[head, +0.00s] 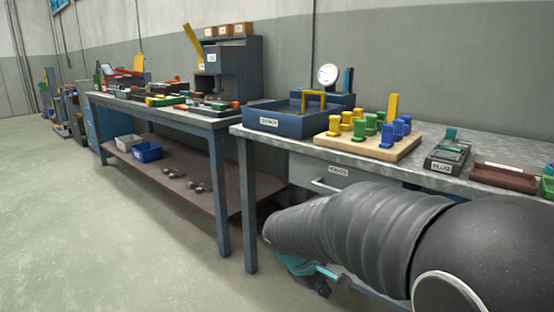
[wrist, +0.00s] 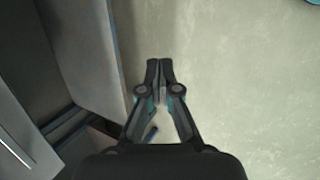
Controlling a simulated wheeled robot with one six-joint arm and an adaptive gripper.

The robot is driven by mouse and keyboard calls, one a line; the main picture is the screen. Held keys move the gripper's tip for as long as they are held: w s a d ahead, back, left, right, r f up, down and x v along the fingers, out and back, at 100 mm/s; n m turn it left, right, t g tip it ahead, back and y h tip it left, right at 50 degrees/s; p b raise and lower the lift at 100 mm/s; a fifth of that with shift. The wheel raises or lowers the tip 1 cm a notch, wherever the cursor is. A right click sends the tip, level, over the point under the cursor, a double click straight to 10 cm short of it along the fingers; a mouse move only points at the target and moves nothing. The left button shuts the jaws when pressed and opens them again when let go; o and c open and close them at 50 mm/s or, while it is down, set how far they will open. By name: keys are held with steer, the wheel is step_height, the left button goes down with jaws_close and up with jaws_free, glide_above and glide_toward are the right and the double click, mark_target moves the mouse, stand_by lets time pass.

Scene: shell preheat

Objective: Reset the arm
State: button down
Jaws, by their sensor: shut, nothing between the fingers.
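My gripper (wrist: 160,70) shows in the wrist view with its two dark fingers together at the tips and nothing between them. It points down over bare pale floor. In the head view my arm reaches in from the lower right, sheathed in a ribbed dark sleeve. A small part of the teal and black gripper (head: 318,272) shows below the sleeve, low in front of the near workbench (head: 440,140). The fingertips are hidden there.
The near bench carries a blue tray (head: 275,122), a wooden board (head: 370,145) with coloured pegs, and a dark box (head: 447,155). A drawer (head: 335,172) sits under its top. A second bench (head: 165,115) with a lower shelf stands farther left. The floor (head: 110,230) at left is clear.

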steer(key=s+d+r+m+t+y+p, duration=0.1)
steer(key=s+r+m, duration=0.3)
steer(key=s, duration=0.6)
steer(key=s+d+r+m+t+y+p, duration=0.1)
steer(key=s+d+r+m+y, duration=0.3)
steer(key=s, duration=0.7)
steer(key=shift+r+m+t, duration=0.5)
steer(key=shift+r+m, duration=0.3)
steer(key=shift+r, duration=0.15)
